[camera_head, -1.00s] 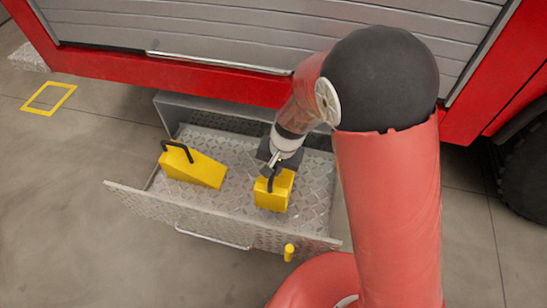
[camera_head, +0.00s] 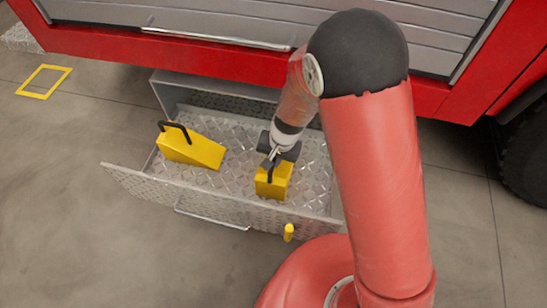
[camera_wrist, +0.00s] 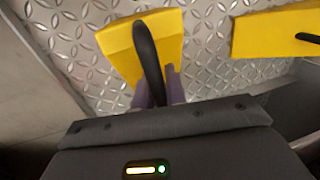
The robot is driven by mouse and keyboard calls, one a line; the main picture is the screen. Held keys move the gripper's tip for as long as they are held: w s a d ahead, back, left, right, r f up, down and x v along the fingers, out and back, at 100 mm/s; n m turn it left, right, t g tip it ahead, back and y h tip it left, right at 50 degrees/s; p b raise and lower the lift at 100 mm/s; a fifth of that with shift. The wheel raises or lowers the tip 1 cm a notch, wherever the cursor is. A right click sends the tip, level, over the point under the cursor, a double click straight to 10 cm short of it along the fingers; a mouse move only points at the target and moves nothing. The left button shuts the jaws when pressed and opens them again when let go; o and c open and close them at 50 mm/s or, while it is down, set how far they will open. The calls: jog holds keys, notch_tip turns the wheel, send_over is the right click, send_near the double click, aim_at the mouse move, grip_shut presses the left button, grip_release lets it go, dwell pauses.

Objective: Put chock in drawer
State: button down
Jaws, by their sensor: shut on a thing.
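A yellow chock (camera_head: 274,181) with a black handle is inside the open drawer (camera_head: 240,212), toward its right side. My gripper (camera_head: 275,160) is shut on this chock's handle. In the wrist view my gripper's fingers (camera_wrist: 160,92) are around the black handle, with the yellow chock (camera_wrist: 118,40) beyond them. The chock looks to be on or just above the drawer floor; I cannot tell which. A second yellow chock (camera_head: 192,148) with a black handle lies in the left part of the drawer. It also shows in the wrist view (camera_wrist: 270,32).
The drawer has a diamond-plate floor and a front handle (camera_head: 212,219). A small yellow post (camera_head: 289,232) stands by its front right. The red truck body (camera_head: 170,57) with a grey shutter is above. A yellow floor outline (camera_head: 44,81) lies at the left.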

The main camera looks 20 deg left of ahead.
jog(key=c, duration=1.4)
grip_release()
jog(key=shift+c, duration=0.2)
notch_tip(320, 180, up, 12)
jog(key=d+p, duration=0.2)
jog(key=shift+d+p, duration=0.2)
jog(key=shift+p, duration=0.1)
jog(key=shift+w, duration=0.15)
jog(key=w+d+r+t, duration=0.1)
jog(key=d+r, duration=0.7)
jog(key=r, duration=0.1)
jog(key=s+d+r+t, duration=0.1)
jog(key=s+d+r, duration=0.2)
jog(key=d, duration=0.4)
jog(key=s+d+r+t+h, duration=0.1)
jog(key=s+d+r+t, duration=0.1)
jog(key=s+d+r, duration=0.2)
jog(key=s+d+r+m+t+h, duration=0.1)
jog(key=s+d+r, duration=0.3)
jog(key=d, duration=0.6)
jog(key=shift+r+t, duration=0.4)
jog(key=shift+r, duration=0.45)
jog(key=shift+s+d, duration=0.1)
